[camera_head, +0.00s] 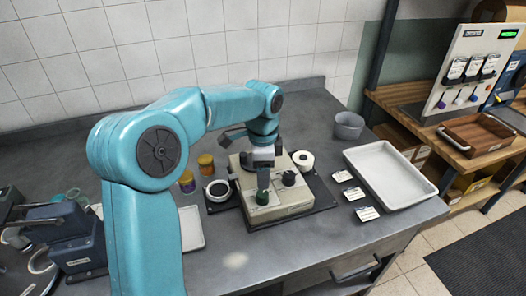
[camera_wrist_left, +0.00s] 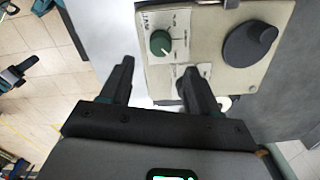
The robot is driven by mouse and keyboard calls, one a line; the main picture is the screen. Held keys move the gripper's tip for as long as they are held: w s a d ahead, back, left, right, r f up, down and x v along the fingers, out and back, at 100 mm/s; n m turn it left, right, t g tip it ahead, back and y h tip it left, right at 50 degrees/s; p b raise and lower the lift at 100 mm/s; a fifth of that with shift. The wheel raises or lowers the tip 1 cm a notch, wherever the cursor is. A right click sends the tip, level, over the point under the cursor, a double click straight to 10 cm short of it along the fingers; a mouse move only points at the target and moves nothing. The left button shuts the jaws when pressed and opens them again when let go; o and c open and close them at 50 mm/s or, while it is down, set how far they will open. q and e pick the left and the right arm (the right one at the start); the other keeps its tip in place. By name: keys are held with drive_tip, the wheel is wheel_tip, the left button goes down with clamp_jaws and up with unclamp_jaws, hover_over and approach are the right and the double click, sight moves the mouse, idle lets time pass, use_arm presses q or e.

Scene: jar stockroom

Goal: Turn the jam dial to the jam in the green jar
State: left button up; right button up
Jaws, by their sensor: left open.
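My left gripper (camera_head: 263,172) points down over the front of a cream machine (camera_head: 290,207). In the left wrist view, its two dark fingers (camera_wrist_left: 157,77) are apart, with nothing between them. The round green dial (camera_wrist_left: 160,43) with a white pointer mark lies just beyond the fingertips, roughly in line with the gap. The dial sits on a cream panel (camera_wrist_left: 185,58) with small labels around it, too small to read. A teal-green jar (camera_head: 73,195) stands at the far left of the counter, partly hidden.
A dark round knob (camera_wrist_left: 247,44) sits beside the dial. On the counter are a white tray (camera_head: 424,205), several small label cards (camera_head: 355,194), a grey bin (camera_head: 348,125) and a blue machine (camera_head: 78,238). A wooden tray (camera_head: 478,140) stands on the right shelf.

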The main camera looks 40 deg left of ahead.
use_arm(q)
wheel_tip(320, 180, up, 8)
drive_tip(key=shift+f, duration=0.15)
idle(0.6)
